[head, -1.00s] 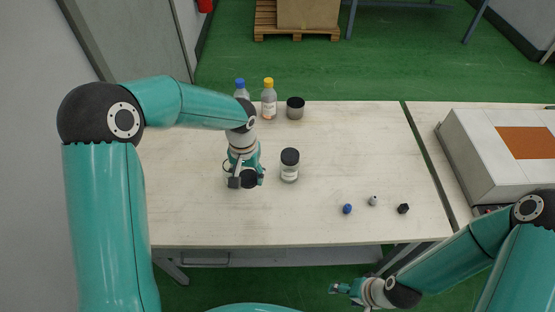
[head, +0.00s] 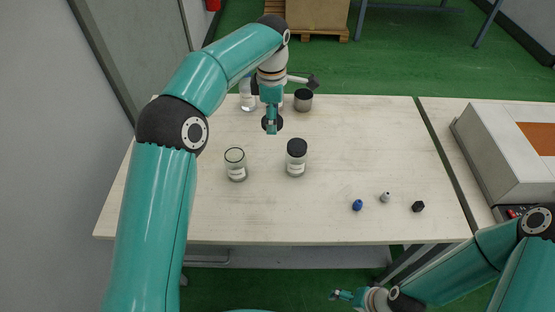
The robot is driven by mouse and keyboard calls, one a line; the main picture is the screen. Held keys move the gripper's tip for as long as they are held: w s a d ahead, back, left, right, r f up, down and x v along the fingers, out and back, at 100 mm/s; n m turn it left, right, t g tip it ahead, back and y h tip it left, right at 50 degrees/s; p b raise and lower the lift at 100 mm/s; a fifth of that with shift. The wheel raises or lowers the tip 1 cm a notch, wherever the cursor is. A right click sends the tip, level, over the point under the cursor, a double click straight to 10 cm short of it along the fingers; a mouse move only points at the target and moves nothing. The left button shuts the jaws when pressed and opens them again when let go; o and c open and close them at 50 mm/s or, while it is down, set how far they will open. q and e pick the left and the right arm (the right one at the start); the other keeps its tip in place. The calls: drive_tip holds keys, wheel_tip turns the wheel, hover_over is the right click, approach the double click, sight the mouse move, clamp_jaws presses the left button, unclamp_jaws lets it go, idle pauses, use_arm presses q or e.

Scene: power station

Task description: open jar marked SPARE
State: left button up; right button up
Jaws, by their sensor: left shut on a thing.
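An open glass jar (head: 235,165) with a pale label stands without a lid on the table, left of the middle. A second jar (head: 296,158) with a black lid on stands to its right. The writing on both labels is too small to read. My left gripper (head: 271,121) is shut on a black lid (head: 279,123), above the table behind the two jars and apart from them. My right gripper (head: 343,295) is low in front of the table, away from the jars; its jaws are too small to judge.
A blue piece (head: 357,204), a grey piece (head: 385,197) and a black piece (head: 418,206) lie at the right front. The left front is clear.

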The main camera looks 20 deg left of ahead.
use_arm(q)
hover_over(273, 167)
wheel_tip(273, 167, down, 14)
drive_tip(key=shift+r, duration=0.1)
wheel_tip(273, 167, down, 4)
drive_tip(key=shift+r+p, duration=0.1)
drive_tip(key=shift+p, duration=0.45)
drive_tip(key=shift+f, duration=0.25)
drive_tip(key=shift+f, duration=0.2)
drive_tip(key=o, duration=1.3)
drive_tip(key=shift+r, duration=0.1)
drive_tip(key=shift+r, duration=0.1)
